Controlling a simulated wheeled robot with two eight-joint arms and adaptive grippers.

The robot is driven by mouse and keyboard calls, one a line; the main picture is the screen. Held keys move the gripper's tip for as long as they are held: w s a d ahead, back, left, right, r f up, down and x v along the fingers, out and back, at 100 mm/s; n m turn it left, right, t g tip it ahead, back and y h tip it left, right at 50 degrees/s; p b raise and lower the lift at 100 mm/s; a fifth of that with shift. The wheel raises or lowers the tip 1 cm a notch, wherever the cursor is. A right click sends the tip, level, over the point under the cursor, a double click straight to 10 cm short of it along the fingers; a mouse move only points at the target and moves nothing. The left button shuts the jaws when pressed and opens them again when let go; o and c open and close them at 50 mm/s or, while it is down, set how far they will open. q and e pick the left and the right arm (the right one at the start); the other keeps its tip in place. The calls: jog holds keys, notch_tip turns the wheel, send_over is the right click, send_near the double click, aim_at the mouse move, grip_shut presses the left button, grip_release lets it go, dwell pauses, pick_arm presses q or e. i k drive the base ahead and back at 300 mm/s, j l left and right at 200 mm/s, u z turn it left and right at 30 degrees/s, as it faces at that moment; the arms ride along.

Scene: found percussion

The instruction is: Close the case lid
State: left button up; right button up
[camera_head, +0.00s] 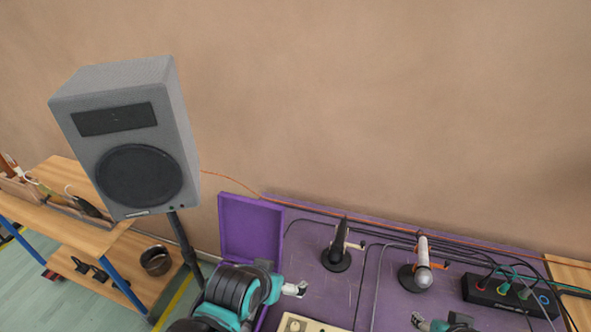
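A purple panel (251,228), which looks like the case lid, stands upright at the left end of the purple work surface (310,250). Its lower part is hidden behind my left arm, so I cannot see a hinge or the case body. My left gripper (298,289) is over the purple surface, right of and below the panel and apart from it. Its fingers are too small to tell open from shut. My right gripper (418,320) is at the bottom edge, partly cut off, far right of the panel.
A grey speaker (140,150) on a black stand rises left of the panel. Two small stands, a black one (337,258) and one with a microphone (423,265), a black cable box (510,296) and a cream device (305,324) occupy the surface. A wooden shelf (75,225) stands left.

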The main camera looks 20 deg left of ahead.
aim_at(250, 228)
jog(key=k+j+u, duration=0.1)
jog(key=u, duration=0.25)
jog(key=j+u, duration=0.15)
jog(key=u, duration=0.2)
jog(key=k+j+u, duration=0.1)
jog(key=u, duration=0.2)
